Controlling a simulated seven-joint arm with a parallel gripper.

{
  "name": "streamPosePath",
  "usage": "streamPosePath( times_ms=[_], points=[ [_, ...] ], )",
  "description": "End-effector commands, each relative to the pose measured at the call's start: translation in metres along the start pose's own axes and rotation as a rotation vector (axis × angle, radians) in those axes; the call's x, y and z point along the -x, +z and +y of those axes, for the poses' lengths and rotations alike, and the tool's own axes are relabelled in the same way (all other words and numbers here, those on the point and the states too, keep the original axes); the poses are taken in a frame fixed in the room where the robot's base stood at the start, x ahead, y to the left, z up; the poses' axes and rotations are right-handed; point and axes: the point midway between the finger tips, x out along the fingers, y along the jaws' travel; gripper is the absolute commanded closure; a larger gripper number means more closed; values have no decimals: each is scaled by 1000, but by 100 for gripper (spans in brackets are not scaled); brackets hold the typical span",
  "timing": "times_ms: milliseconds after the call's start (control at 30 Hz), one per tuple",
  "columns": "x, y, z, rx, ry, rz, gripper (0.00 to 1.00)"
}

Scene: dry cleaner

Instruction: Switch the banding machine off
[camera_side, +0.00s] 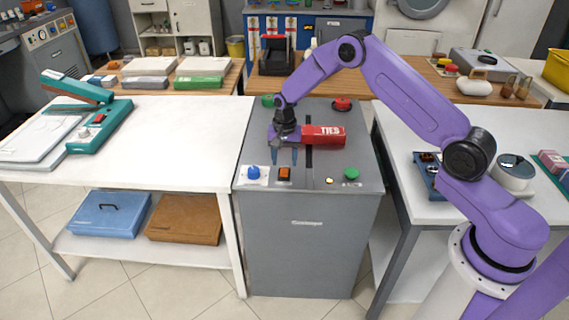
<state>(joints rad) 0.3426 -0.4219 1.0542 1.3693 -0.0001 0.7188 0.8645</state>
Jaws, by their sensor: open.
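The grey cabinet (306,250) in the middle appears to be the banding machine. A red box marked TIES (323,136) lies on its top across a dark slot. Along its front edge are a blue knob (253,173) on a white plate, an orange-red rocker switch (285,174), a small glowing yellow lamp (329,181) and a green button (351,174). A red button (342,103) sits at the back right. My gripper (284,157) is open and points down, close above and behind the rocker switch; contact cannot be told. The switch's position is too small to read.
A white table (180,130) on the left holds a teal lever machine (100,125). A wooden bench with several items stands behind. The left table's near right part is clear.

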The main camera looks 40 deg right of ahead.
Motion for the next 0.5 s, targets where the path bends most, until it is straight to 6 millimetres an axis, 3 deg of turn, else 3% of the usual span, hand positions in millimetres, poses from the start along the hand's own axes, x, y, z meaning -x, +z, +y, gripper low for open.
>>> streamPosePath(
  times_ms=[200, 500],
  points=[
    [-21, 0, 0, -1, 0, 0, 47],
    [-24, 0, 0, -1, -1, 1, 47]
  ],
)
